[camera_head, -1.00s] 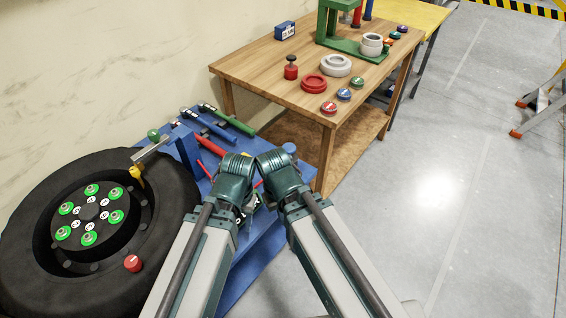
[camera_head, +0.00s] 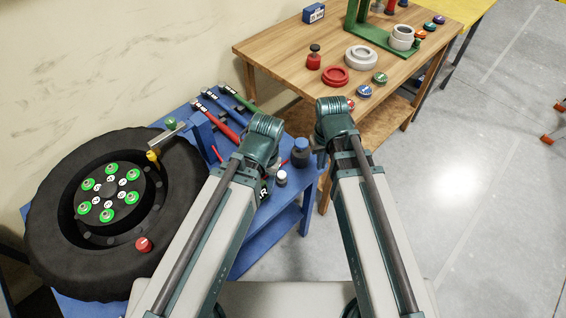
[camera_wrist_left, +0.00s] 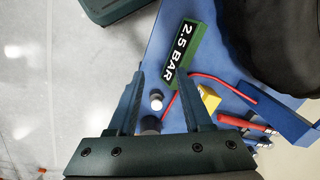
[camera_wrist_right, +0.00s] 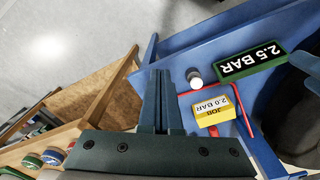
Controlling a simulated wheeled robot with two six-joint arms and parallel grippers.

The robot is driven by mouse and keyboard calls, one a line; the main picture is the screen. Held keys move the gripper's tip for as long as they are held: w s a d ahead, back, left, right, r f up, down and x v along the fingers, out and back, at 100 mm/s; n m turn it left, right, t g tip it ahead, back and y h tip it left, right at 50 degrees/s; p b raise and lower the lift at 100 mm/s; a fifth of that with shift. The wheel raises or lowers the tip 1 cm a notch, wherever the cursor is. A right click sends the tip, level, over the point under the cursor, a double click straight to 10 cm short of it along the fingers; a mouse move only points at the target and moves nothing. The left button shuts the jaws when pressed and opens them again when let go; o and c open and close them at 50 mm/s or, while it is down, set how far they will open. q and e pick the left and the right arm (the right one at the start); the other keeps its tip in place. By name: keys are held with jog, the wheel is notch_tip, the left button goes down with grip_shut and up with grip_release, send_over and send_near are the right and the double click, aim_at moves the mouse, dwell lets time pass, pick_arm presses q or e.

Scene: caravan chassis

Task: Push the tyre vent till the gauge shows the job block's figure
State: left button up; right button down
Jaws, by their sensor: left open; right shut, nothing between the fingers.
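The tyre (camera_head: 45,235) lies flat at the left of the head view, with a red cap (camera_head: 143,245) on its near side. The gauge's green-framed display (camera_wrist_left: 182,58) reads 2.5 BAR; it also shows in the right wrist view (camera_wrist_right: 250,64). The yellow job block (camera_wrist_right: 212,108) reads JOB 2.0 BAR. A white-topped dark knob (camera_wrist_right: 195,82) stands near both; I cannot tell whether it is the vent. My left gripper (camera_wrist_left: 160,75) is open and empty above the blue stand. My right gripper (camera_wrist_right: 160,75) is shut and empty, apart from the block and knob.
The blue stand (camera_head: 245,250) carries several hammer-like tools (camera_head: 218,112) at the back and a red hose (camera_wrist_right: 240,105). A wooden bench (camera_head: 290,45) with rings and small caps stands behind at right.

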jog(key=w+a+r+n, duration=0.2)
jog(key=w+a+n, duration=0.1)
jog(key=w+a, duration=0.1)
pick_arm(q)
jog(key=shift+r+p, duration=0.35)
jog(key=shift+r, duration=0.4)
pick_arm(e)
jog(key=n, duration=0.3)
send_over(282, 174)
jog(key=shift+f, duration=0.2)
jog(key=shift+f, duration=0.1)
pick_arm(q)
notch_tip(282, 174, down, 14)
jog(key=b, duration=1.4)
pick_arm(e)
notch_tip(282, 174, down, 14)
jog(key=shift+r, duration=0.1)
